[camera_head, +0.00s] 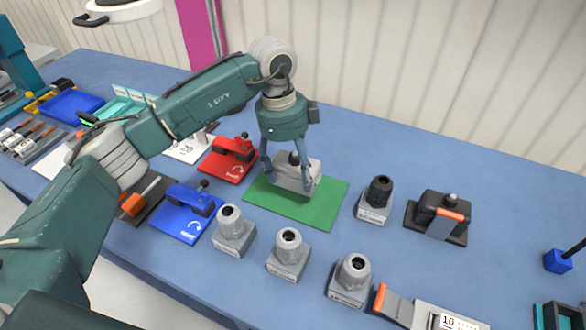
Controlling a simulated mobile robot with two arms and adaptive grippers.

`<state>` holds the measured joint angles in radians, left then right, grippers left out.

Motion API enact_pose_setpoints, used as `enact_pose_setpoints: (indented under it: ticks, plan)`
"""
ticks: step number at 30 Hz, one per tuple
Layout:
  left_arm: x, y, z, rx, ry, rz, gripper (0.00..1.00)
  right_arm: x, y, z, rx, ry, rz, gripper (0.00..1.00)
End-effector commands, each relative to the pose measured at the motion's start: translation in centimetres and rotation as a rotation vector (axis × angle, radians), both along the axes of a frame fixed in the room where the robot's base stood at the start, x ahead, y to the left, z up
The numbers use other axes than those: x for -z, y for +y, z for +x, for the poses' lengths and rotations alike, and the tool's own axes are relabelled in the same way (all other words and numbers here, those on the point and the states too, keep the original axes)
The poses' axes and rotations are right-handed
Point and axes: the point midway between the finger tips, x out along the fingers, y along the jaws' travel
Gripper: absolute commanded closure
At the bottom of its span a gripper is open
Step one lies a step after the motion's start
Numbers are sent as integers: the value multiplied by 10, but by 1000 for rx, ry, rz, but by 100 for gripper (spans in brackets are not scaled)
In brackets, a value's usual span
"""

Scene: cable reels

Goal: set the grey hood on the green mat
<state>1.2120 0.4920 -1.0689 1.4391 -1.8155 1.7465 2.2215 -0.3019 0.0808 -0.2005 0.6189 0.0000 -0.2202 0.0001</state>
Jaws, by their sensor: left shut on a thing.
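The green mat (325,205) lies on the blue table near the middle of the view. The grey hood (296,177), a boxy grey piece with a dark part at its top, is between the fingers of my left gripper (288,180). The gripper points down and is shut on the hood, over the back part of the mat. The hood looks upright. I cannot tell whether its underside touches the mat. The fingers hide part of it. My right gripper is not in view.
Several grey pieces with round tops (288,252) stand in front of the mat. A black-topped one (376,200) and a dark block with an orange strip (440,217) stand to the right. A red plate (222,168) and a blue plate (183,222) lie left.

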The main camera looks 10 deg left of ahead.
Motion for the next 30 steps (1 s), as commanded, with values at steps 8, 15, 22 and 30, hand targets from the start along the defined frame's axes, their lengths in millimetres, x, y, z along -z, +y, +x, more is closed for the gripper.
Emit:
enact_pose_setpoints:
  ticks: [8, 15, 22, 30]
  plan:
    - [-1, 0, 0, 0, -1, -1, 66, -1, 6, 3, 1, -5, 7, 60]
    - [1, 0, 0, 0, -1, -1, 66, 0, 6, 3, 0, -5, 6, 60]
    - [11, 0, 0, 0, -1, 0, 66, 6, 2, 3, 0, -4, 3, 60]
    - [22, 0, 0, 0, -1, 0, 66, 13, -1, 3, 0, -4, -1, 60]
